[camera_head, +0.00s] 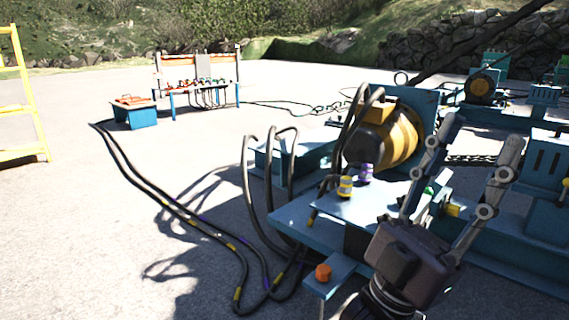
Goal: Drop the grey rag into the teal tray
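I cannot make out a grey rag in the head view. No teal tray can be told for sure among the blue and teal machine parts.
A blue box (135,115) and a workbench (198,82) stand farther back. A yellow ladder (30,95) is far left. The left-hand ground is mostly open.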

